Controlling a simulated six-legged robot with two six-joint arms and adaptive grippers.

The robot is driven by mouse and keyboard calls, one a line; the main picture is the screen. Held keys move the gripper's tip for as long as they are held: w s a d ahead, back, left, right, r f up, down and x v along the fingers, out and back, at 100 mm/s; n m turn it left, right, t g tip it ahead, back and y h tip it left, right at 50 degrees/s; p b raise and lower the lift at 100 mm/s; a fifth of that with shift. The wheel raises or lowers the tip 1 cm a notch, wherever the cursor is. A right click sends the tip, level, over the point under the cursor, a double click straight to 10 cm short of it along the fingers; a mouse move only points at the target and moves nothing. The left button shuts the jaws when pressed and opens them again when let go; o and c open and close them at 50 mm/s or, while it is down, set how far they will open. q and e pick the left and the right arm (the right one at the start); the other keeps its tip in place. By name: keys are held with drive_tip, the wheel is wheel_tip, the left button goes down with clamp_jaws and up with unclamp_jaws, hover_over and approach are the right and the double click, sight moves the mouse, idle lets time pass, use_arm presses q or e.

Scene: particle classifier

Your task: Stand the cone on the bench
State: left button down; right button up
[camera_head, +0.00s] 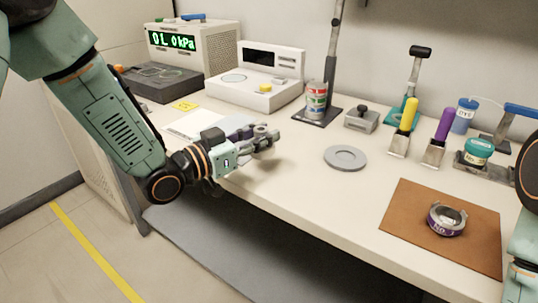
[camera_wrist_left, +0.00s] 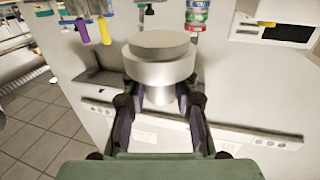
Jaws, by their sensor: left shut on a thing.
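My left gripper (camera_head: 264,139) is over the left part of the bench (camera_head: 300,185). In the left wrist view its fingers (camera_wrist_left: 160,110) are shut on a pale grey stepped piece, which I take to be the cone (camera_wrist_left: 160,70). This piece has a wide round flange and a narrower part between the fingers. In the head view I cannot make out the cone clearly at the fingertips. My right gripper is not in view.
A grey round disc (camera_head: 345,159) lies on the bench to the right of the left gripper. A brown mat (camera_head: 400,228) bears a purple-banded tin (camera_head: 447,219). Yellow (camera_head: 408,115) and purple (camera_head: 443,122) handled tools stand behind.

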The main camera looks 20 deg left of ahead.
sight(252, 156)
use_arm(q)
wheel_tip(252, 156, down, 4)
drive_tip(key=shift+s+a+r+b, duration=0.1)
drive_tip(key=shift+r+b, duration=0.1)
drive_tip(key=shift+b, duration=0.55)
drive_tip(key=shift+f, duration=0.3)
drive_tip(key=shift+r, duration=0.1)
drive_tip(key=shift+f, duration=0.2)
drive_tip(key=c, duration=1.1)
unclamp_jaws()
drive_tip(key=shift+o, duration=0.2)
